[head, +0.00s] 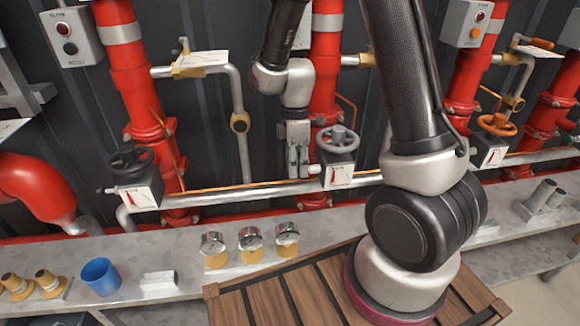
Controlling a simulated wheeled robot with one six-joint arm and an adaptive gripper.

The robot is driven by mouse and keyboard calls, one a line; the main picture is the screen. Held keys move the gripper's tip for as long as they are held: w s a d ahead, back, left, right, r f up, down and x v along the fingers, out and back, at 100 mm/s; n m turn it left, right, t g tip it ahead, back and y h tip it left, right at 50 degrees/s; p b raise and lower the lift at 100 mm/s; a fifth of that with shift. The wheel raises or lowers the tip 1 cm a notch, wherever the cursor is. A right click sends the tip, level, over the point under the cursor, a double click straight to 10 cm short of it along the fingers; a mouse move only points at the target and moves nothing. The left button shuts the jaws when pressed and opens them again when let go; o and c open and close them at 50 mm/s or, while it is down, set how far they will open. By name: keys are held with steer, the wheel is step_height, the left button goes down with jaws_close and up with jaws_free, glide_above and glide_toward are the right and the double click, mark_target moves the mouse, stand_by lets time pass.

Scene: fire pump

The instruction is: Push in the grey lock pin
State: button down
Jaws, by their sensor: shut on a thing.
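The grey handwheel (339,139) sits on top of a white valve box (338,173) with a red pointer on its face. The grey lock pin (314,169) sticks out from the left side of this box. My gripper (299,172) points down just left of the box, its fingers close together at the pin. It is shut on the pin. The fingers hide the pin's outer end, so I cannot tell how far it stands out.
A black handwheel (128,157) is at left and an orange one (497,124) at right, each on its own box. Red pipes stand behind. Gauges (250,242), a blue cup (101,276) and fittings stand on the grey shelf (190,270).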

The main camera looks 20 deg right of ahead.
steer(key=c, duration=1.2)
jaws_free()
steer(key=shift+d, duration=0.2)
steer(key=shift+o, duration=0.2)
step_height(320, 180, up, 10)
steer(key=shift+f, duration=0.1)
steer(key=s+d+r+m+t, duration=0.3)
steer(key=s+d+r+m, duration=0.2)
steer(key=s+r+m, duration=0.2)
steer(key=s+d+r+m+t, duration=0.3)
steer(key=s+d+r+m, duration=0.2)
steer(key=s, duration=0.5)
step_height(320, 180, up, 3)
steer(key=m, duration=0.3)
steer(key=shift+d+f+m+t, duration=0.15)
steer(key=shift+d+m+t, duration=0.15)
steer(key=shift+m, duration=0.1)
